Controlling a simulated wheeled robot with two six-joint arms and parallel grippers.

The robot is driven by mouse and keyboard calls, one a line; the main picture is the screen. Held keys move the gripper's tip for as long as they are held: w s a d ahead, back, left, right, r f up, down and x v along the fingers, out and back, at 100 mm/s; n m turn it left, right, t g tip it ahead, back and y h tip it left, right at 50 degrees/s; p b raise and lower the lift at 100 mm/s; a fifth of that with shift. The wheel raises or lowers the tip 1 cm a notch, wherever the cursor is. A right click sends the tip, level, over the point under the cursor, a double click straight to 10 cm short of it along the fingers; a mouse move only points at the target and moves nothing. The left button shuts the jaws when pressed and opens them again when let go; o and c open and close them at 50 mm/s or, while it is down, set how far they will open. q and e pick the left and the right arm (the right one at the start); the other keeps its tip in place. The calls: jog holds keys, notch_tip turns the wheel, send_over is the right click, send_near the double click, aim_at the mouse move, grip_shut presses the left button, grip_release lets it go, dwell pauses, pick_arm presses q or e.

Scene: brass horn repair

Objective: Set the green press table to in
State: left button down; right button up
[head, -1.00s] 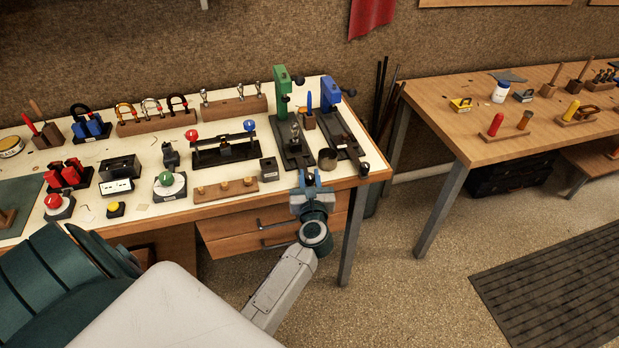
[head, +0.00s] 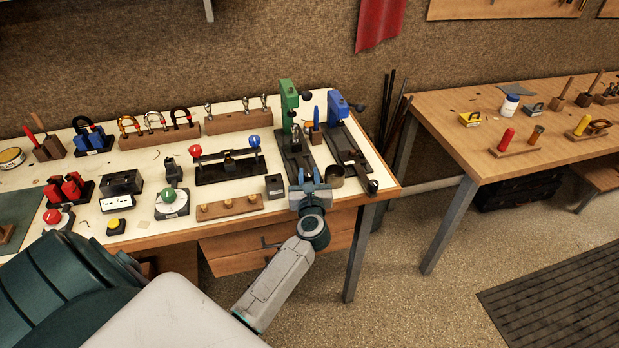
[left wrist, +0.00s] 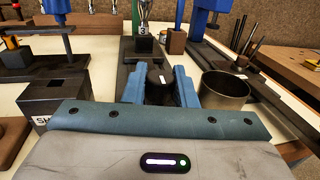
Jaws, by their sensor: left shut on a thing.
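The green press (head: 290,97) stands near the right end of the white-topped bench. Its dark base (head: 292,150) runs from it toward the front edge, and it also shows in the left wrist view (left wrist: 128,75). A silver cup-shaped piece (left wrist: 143,12) stands on a small dark block (left wrist: 144,45) on that base. My left gripper (head: 309,178) is at the front end of the base. In the left wrist view its blue fingers (left wrist: 160,88) are shut on a black knob (left wrist: 159,77) with a white mark. My right gripper is not in view.
The blue press (head: 339,106) with its own long base and front knob (head: 373,187) stands to the right. A round metal cup (left wrist: 224,89) is close to the right finger. A dark square block (head: 274,187) stands to the left. A wooden table (head: 450,125) is farther right.

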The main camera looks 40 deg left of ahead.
pick_arm(q)
jog(key=c, duration=1.6)
grip_release()
jog(key=shift+w, duration=0.1)
jog(key=o, duration=0.4)
jog(key=shift+a, duration=0.1)
jog(key=shift+c, duration=0.2)
jog(key=shift+o, duration=0.2)
jog(key=shift+s+d+f, duration=0.15)
jog(key=shift+s+d, duration=0.2)
jog(key=shift+s, duration=0.05)
jog(key=b+v, duration=0.3)
jog(key=v, duration=0.6)
jog(key=shift+s+d, duration=0.2)
jog(key=shift+s, duration=0.05)
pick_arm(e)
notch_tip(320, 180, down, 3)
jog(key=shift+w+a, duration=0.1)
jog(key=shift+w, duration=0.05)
pick_arm(q)
jog(key=shift+c, duration=0.5)
